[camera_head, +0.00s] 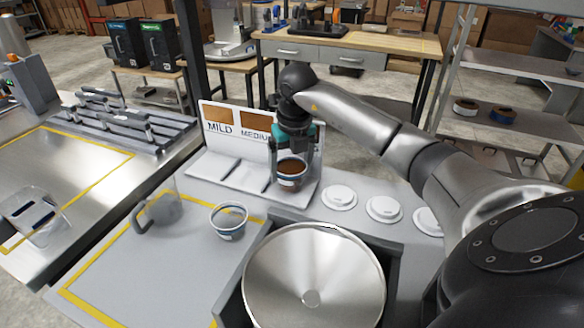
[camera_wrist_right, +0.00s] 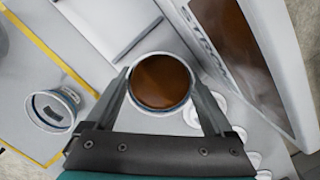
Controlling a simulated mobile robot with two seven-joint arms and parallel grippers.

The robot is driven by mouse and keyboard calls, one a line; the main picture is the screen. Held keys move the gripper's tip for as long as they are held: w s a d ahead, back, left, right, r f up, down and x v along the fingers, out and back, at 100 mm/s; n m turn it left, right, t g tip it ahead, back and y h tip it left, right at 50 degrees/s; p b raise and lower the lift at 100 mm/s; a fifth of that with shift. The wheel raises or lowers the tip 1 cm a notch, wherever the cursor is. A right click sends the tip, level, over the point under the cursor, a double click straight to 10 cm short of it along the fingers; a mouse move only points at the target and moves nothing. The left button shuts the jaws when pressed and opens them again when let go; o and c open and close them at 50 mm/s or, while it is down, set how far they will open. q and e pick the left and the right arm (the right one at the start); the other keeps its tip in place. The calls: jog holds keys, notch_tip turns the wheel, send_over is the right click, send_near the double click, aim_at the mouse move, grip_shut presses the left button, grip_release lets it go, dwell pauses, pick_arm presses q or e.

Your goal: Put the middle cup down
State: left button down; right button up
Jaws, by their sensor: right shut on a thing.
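A cup (camera_head: 291,173) with brown contents is between the fingers of my right gripper (camera_head: 291,165), which is shut on it. The cup is upright at the right end of the dispenser stand (camera_head: 234,174), in front of the panel hidden by my arm. In the right wrist view the brown-filled cup (camera_wrist_right: 162,80) sits between the two fingers of the gripper (camera_wrist_right: 160,95). I cannot tell whether its base touches the stand. A second cup (camera_head: 229,221) with a blue band stands on the counter, left of the held one. My left gripper is out of view.
A grey translucent jug (camera_head: 161,208) stands left of the second cup. White lids (camera_head: 339,197) lie in a row to the right of the stand. A round metal lid or pan (camera_head: 314,276) fills the front. The yellow-lined counter area (camera_head: 140,268) has free room.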

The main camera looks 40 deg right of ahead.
jog(key=shift+f, duration=0.2)
jog(key=o, duration=1.4)
jog(key=shift+o, duration=0.2)
jog(key=shift+r, duration=0.3)
notch_tip(320, 180, up, 7)
jog(key=s+p, duration=0.1)
jog(key=shift+a+r, duration=0.15)
